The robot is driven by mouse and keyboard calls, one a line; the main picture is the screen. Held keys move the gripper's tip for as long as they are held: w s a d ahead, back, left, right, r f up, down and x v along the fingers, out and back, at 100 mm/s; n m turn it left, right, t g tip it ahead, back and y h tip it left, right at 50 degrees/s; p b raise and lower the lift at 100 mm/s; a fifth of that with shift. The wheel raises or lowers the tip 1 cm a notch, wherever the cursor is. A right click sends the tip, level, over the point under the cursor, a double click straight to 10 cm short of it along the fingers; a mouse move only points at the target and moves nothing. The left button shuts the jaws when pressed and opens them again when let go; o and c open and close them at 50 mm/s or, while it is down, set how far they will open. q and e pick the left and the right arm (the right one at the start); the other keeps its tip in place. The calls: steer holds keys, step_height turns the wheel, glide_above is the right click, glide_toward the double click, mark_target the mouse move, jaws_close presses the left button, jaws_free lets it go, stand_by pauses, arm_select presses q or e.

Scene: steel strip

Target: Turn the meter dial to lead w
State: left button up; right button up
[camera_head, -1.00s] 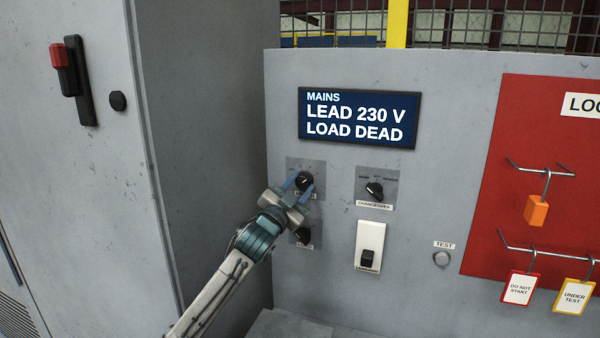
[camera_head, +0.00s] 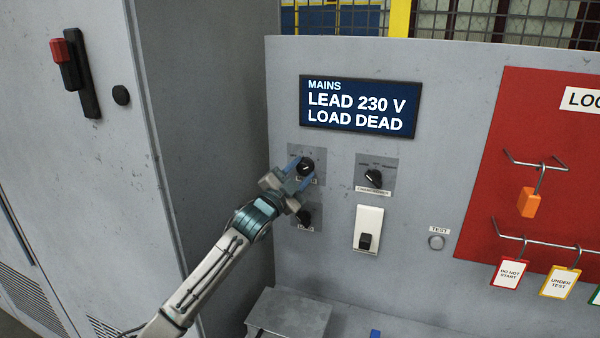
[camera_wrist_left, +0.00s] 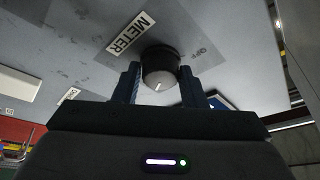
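The meter dial (camera_head: 305,167) is a round black knob with a white mark, on a grey plate on the panel below the display. My left gripper (camera_head: 302,174) is at it, with one finger on either side. In the left wrist view the dial (camera_wrist_left: 160,70) sits between the two fingers (camera_wrist_left: 160,84), very close to both; I cannot tell whether they press on it. The METER label (camera_wrist_left: 131,34) is beside it. The gripper hides part of the plate and lettering. The display (camera_head: 360,107) reads MAINS, LEAD 230 V, LOAD DEAD. My right gripper is not in view.
Another black knob (camera_head: 304,216) is just below my left gripper. To the right are the changeover knob (camera_head: 374,178), a white switch (camera_head: 368,230) and a test button (camera_head: 436,242). A red board (camera_head: 520,180) holds tags. A grey cabinet (camera_head: 90,180) stands left.

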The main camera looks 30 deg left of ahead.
arm_select(q)
steer(key=o, duration=0.3)
steer(key=shift+s, duration=0.1)
steer(key=shift+s+f+b, duration=0.2)
steer(key=shift+f+b, duration=0.05)
steer(key=shift+b, duration=0.1)
steer(key=b+v, duration=0.9)
steer(key=v, duration=0.1)
steer(key=shift+s+r, duration=0.1)
steer(key=shift+r, duration=0.05)
